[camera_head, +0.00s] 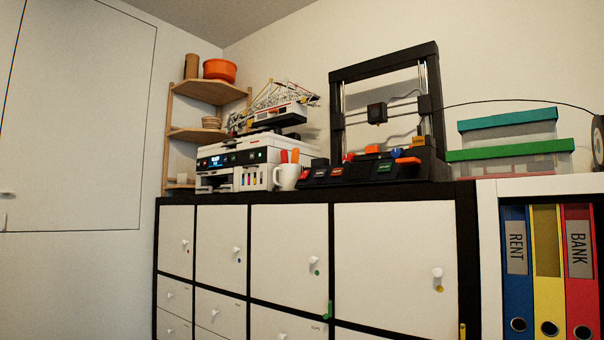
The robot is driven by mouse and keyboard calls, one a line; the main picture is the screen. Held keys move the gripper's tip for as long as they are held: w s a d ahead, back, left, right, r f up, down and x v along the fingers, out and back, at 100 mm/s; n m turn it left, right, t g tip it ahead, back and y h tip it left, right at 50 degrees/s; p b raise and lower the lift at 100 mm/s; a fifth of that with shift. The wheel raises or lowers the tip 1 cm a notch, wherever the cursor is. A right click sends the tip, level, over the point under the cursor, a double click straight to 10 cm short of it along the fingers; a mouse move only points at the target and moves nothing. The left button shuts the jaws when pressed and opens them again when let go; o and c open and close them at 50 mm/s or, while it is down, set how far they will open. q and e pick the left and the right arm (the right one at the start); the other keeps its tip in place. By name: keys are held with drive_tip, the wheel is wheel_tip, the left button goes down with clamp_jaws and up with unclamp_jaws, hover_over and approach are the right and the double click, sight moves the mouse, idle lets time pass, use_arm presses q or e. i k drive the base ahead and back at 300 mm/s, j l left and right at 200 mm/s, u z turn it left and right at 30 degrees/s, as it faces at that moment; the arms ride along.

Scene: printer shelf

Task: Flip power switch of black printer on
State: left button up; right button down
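A black 3D printer (434,100) with an upright open frame stands on top of the dark-edged cabinet, right of the middle. Its print head (377,113) hangs from the crossbar inside the frame. Several dark bins or blocks with red, orange and green parts (345,171) stand in front of its base and hide part of it. I cannot make out its power switch or tell its position. A white printer with a black front panel (232,160) stands further left on the cabinet. Neither of my grippers is in view.
A white mug (287,177) stands between the printers. A model ship (280,115) sits above the white printer. The cabinet (382,262) has white doors with knobs. Lidded boxes (510,148) and binders (547,265) are at right. A corner shelf (212,90) is at left.

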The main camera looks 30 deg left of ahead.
sight(305, 174)
drive_tip(key=i+j+z, duration=0.15)
drive_tip(key=j, duration=0.75)
drive_tip(key=j+z, duration=0.15)
drive_tip(key=j, duration=0.75)
drive_tip(key=i+j, duration=0.1)
drive_tip(key=j, duration=1.3)
drive_tip(key=i+j, duration=0.15)
drive_tip(key=j, duration=0.55)
